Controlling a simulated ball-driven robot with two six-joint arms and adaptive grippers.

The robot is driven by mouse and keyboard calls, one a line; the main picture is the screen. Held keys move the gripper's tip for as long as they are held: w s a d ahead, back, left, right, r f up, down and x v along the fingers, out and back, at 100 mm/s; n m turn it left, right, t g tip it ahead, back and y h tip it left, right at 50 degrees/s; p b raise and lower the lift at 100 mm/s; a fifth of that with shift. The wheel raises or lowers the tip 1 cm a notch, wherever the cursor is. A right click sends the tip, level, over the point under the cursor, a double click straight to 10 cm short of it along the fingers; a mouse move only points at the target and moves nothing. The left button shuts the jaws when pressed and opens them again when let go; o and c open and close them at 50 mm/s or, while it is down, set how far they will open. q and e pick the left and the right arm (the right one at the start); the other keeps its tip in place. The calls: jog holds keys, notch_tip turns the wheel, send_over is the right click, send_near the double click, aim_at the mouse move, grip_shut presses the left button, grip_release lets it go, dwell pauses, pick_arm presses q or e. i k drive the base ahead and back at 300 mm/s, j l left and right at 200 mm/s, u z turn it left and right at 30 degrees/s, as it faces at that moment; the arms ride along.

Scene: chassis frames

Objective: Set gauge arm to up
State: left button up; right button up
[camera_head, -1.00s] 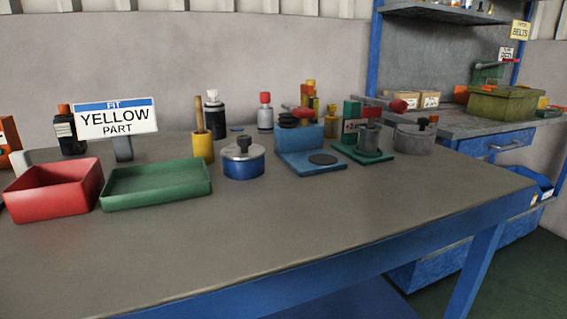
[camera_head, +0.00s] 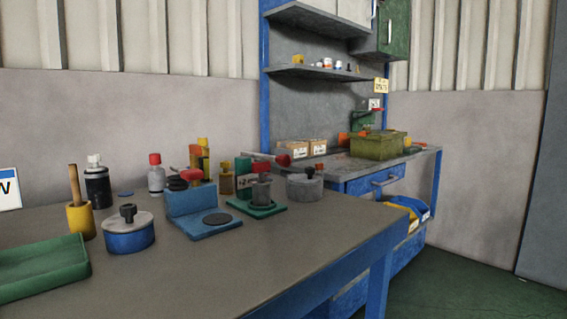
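No part is clearly readable as the gauge arm. A blue L-shaped stand (camera_head: 190,203) with a dark disc stands on the workbench, with a red knob (camera_head: 195,176) behind it. Just right of it, a green-based device (camera_head: 265,211) carries a grey cylinder (camera_head: 261,190). A red-tipped lever (camera_head: 283,160) sticks out to the right near it, roughly level. The parts overlap, so I cannot tell what the lever is attached to. Neither of my grippers is in view.
The workbench (camera_head: 210,265) is clear at its front. A green tray (camera_head: 40,268), a yellow cup (camera_head: 81,220) and a blue lidded pot (camera_head: 130,235) stand at left. A grey round pot (camera_head: 304,187) is near the right edge. A second bench (camera_head: 345,168) holds an olive crate (camera_head: 378,146).

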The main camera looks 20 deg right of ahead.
aim_at(285, 161)
jog(key=i+j+z, duration=0.15)
jog(key=j+z, duration=0.25)
jog(key=i+j+z, duration=0.15)
jog(key=j+z, duration=0.15)
jog(key=z, duration=0.15)
jog(key=i+l+u, duration=0.35)
jog(key=l, duration=0.25)
jog(key=i+l+u, duration=0.15)
jog(key=i+l, duration=0.1)
jog(key=l, duration=0.1)
